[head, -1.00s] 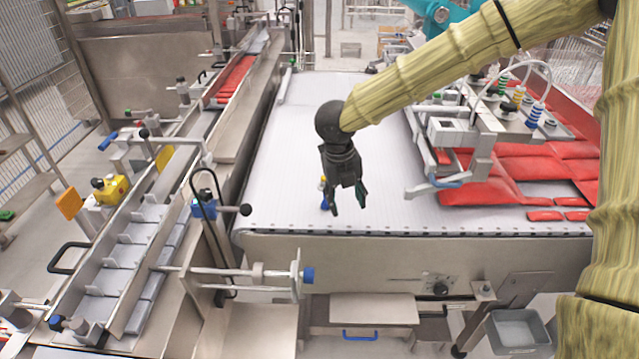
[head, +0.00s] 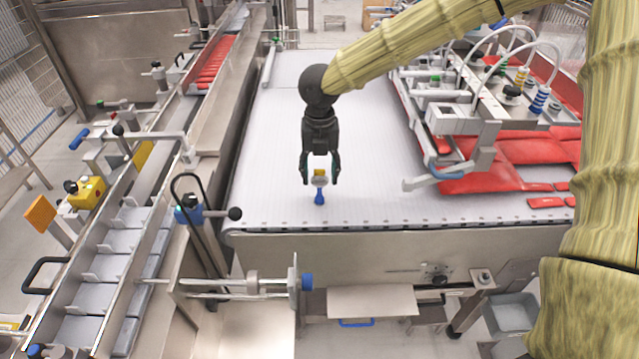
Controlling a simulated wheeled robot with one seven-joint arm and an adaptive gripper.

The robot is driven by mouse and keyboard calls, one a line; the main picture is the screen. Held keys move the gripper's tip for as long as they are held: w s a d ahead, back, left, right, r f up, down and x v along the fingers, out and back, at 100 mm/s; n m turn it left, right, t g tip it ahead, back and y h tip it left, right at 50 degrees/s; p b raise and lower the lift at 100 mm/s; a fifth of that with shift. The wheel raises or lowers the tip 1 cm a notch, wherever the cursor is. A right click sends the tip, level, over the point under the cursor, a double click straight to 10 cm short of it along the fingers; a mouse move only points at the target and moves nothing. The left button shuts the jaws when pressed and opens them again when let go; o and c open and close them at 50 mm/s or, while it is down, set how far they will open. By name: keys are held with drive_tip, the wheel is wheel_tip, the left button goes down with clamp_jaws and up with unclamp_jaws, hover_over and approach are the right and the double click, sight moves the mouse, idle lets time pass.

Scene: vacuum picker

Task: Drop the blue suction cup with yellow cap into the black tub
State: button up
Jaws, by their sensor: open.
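The blue suction cup with yellow cap (head: 320,197) stands upright on the white conveyor belt (head: 275,140), near the belt's front edge. Its yellow cap is at the top, a grey-white part is below it, and the blue part is at the bottom. My gripper (head: 320,181) points down with its two dark fingers open, one on each side of the cup's upper part in the picture. I see no contact, and I cannot tell whether their depths match. No black tub is seen in this view.
Red packs (head: 535,150) and a white picker head with hoses and coloured suction cups (head: 480,115) lie at the belt's right. A steel rail line (head: 125,225) runs along the left. A grey bin (head: 510,315) stands low at the front right. The belt's middle is clear.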

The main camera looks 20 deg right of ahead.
sight(320, 180)
drive_tip(key=shift+s+f+p, duration=0.2)
drive_tip(key=shift+f+p, duration=0.1)
drive_tip(key=shift+f, duration=0.2)
drive_tip(key=shift+f+p, duration=0.55)
drive_tip(key=shift+f, duration=1.55)
drive_tip(key=c, duration=0.9)
drive_tip(key=shift+w, duration=0.1)
